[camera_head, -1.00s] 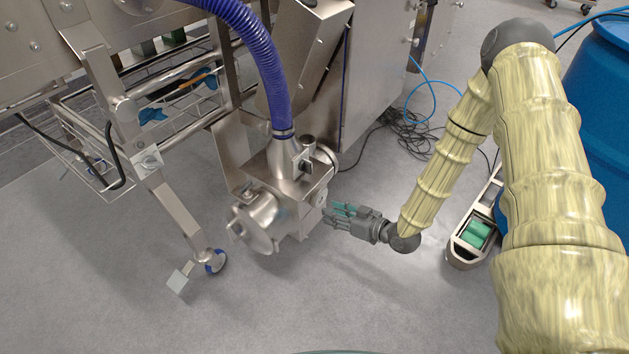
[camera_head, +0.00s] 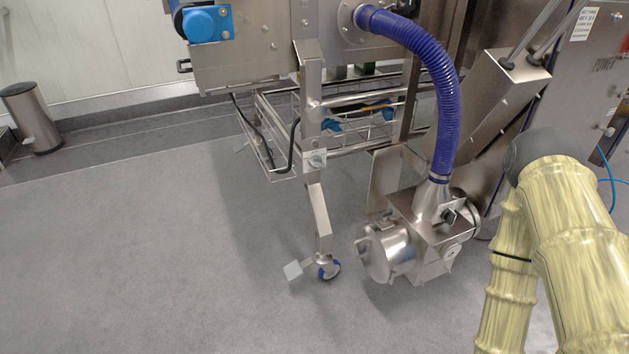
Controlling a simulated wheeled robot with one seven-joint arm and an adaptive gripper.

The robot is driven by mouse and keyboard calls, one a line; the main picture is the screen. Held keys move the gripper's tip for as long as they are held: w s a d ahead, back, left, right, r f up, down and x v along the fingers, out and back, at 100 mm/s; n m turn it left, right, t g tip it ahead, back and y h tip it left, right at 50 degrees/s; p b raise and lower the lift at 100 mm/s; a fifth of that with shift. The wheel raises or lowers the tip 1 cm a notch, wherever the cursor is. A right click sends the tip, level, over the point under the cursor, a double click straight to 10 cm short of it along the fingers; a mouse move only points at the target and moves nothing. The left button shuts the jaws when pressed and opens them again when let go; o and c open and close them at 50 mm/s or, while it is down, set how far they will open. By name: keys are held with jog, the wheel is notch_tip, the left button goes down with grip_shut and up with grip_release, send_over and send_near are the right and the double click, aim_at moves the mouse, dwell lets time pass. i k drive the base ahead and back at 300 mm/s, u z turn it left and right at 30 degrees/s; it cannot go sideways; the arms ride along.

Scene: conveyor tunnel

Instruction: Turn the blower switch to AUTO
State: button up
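The blower (camera_head: 425,232) is a shiny metal unit low on the machine's front, with a blue ribbed hose (camera_head: 440,90) running into its top. A small round pale fitting (camera_head: 453,251) shows on its right-hand face; it may be the switch, but its marks and setting are too small to read. A dark knob (camera_head: 448,216) sits on a bracket at the hose's foot. My yellow-sleeved arm stands at the lower right, to the right of the blower. My gripper is out of the frame, so its opening and distance from the blower are hidden.
A machine leg with a caster (camera_head: 328,266) stands left of the blower. A wire basket (camera_head: 270,135) hangs behind it. The machine cabinet (camera_head: 590,75) is at the upper right. A steel bin (camera_head: 32,118) stands far left. Grey floor (camera_head: 130,260) is open at left and front.

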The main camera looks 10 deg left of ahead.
aim_at(316, 161)
jog(key=z, duration=0.05)
jog(key=k, duration=1)
jog(key=u, duration=0.85)
jog(key=i, duration=1.45)
jog(key=z, duration=0.75)
